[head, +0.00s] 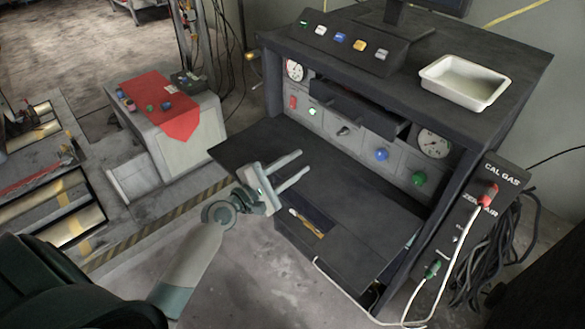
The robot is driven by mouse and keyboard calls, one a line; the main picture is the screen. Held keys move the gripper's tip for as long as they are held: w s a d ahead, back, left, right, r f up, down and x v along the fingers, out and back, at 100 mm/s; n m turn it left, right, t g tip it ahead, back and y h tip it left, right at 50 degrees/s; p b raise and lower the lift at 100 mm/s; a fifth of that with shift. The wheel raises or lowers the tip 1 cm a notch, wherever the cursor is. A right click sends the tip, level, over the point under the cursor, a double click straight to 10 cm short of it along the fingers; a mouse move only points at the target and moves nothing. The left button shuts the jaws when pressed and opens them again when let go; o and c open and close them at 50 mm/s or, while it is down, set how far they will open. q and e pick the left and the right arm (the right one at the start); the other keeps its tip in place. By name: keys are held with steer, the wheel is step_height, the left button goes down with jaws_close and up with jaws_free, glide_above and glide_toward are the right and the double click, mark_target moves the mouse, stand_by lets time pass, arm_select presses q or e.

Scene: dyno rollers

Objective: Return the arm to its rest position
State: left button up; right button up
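My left arm reaches in from the lower left. Its gripper (290,171) is over the fold-out shelf of the dark console (490,60), with its two fingers apart and nothing between them. The fingers point toward the console's front panel. My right gripper does not show in the head view.
On the shelf (260,142) lies a small tray with a thin tool (306,224). A drawer (360,107) stands open above. A white tray (464,82) sits on top. White hoses (449,270) run from the gas panel (470,215). A cart with red cloth (160,97) stands left.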

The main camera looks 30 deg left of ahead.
arm_select(q)
steer(key=shift+s+a, duration=0.1)
steer(key=shift+s, duration=0.35)
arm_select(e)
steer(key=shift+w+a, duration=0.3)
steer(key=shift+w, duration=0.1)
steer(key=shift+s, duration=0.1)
